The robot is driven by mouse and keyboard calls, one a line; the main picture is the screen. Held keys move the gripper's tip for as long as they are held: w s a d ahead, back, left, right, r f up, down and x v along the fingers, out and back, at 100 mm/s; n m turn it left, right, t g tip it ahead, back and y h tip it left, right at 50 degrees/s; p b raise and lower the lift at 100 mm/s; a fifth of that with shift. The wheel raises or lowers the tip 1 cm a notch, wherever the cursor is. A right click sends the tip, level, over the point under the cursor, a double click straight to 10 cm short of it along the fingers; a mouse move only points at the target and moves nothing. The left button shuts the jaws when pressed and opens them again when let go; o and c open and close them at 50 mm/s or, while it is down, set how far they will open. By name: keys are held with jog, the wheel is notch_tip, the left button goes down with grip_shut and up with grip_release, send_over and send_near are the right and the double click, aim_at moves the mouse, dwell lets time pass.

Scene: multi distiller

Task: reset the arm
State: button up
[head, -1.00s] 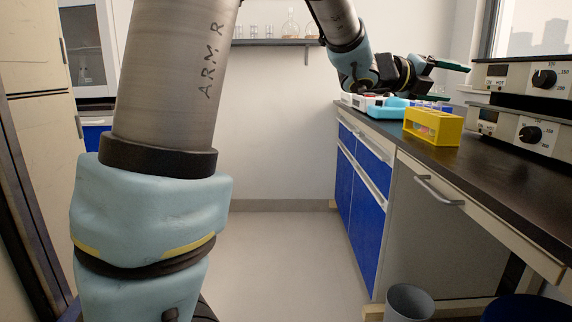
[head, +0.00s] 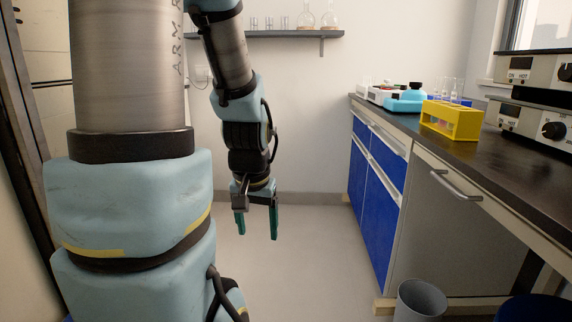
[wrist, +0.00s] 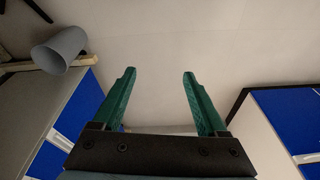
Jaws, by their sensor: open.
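My gripper (head: 257,222) hangs from my arm in the middle of the head view, pointing down over the open floor. Its two green fingers are apart, with nothing between them. In the wrist view my gripper (wrist: 160,75) also shows open and empty, with the pale floor beyond it. It is left of the blue-and-grey bench and touches nothing.
The dark bench top (head: 490,155) on the right holds a yellow tube rack (head: 452,123), a light blue item (head: 405,103) and hotplate-like devices (head: 540,122). A grey bin (head: 420,300) stands on the floor in front. A shelf (head: 290,38) with glassware hangs on the back wall. The middle floor is clear.

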notch_tip(320, 180, up, 30)
jog(key=s+n+p, duration=0.1)
jog(key=s+p, duration=0.1)
jog(key=p, duration=2.9)
jog(key=shift+s+a+r+g, duration=0.15)
jog(key=shift+a+g, duration=0.15)
jog(key=shift+g, duration=0.1)
